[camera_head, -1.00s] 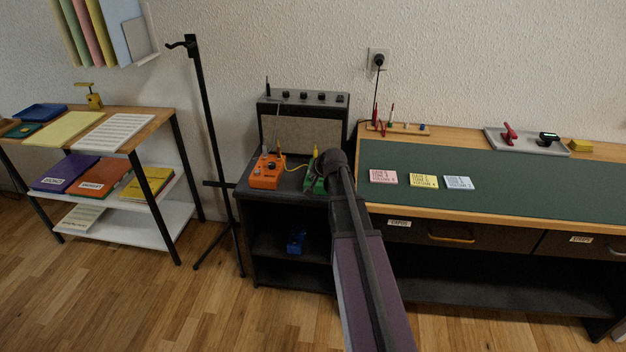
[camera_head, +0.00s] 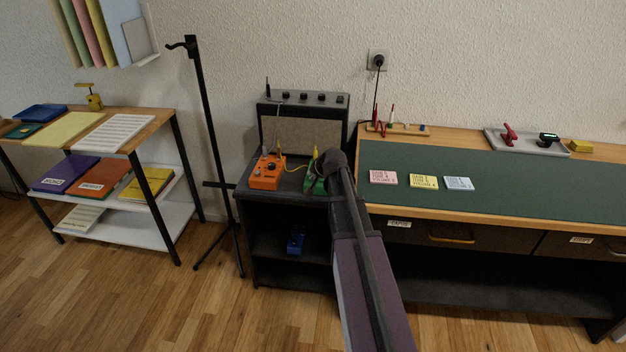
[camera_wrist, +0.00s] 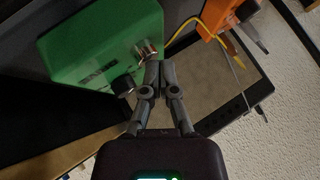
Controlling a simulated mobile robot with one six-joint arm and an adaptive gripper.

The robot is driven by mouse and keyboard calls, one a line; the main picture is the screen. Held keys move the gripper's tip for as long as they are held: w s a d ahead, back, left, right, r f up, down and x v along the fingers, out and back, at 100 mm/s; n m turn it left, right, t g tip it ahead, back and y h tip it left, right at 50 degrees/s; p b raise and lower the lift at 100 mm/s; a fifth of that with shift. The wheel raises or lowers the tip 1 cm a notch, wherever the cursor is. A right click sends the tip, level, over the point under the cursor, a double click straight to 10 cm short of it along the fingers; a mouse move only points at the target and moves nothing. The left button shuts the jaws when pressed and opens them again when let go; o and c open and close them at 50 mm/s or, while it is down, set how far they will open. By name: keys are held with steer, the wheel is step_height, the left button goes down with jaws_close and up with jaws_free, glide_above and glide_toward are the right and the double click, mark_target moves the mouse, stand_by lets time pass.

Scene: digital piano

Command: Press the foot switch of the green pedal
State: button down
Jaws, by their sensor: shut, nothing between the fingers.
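The green pedal (camera_head: 309,186) stands on top of the black cabinet, to the right of the orange pedal (camera_head: 267,172). My arm hides most of it in the head view. In the wrist view the green pedal (camera_wrist: 100,40) fills the upper left, with a silver round part (camera_wrist: 147,50) and a dark knob (camera_wrist: 123,84) near its edge. My gripper (camera_wrist: 153,66) is shut and empty. Its fingertips are right at the silver part; I cannot tell whether they touch it. The fingertips are hidden in the head view.
A grey amplifier (camera_head: 303,97) stands behind the pedals. A yellow cable (camera_wrist: 186,32) runs close to the fingertips. A blue pedal (camera_head: 295,240) sits on the shelf below. The desk (camera_head: 510,185) is close on the right, and a black stand (camera_head: 211,130) is on the left.

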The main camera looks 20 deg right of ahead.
steer(key=shift+f+b, duration=0.4)
steer(key=shift+b, duration=0.05)
stand_by(0.4)
steer(key=shift+w+r+p, duration=0.15)
steer(key=shift+r+p, duration=0.1)
steer(key=shift+p, duration=0.1)
stand_by(0.4)
step_height(320, 180, up, 6)
steer(key=p, duration=0.6)
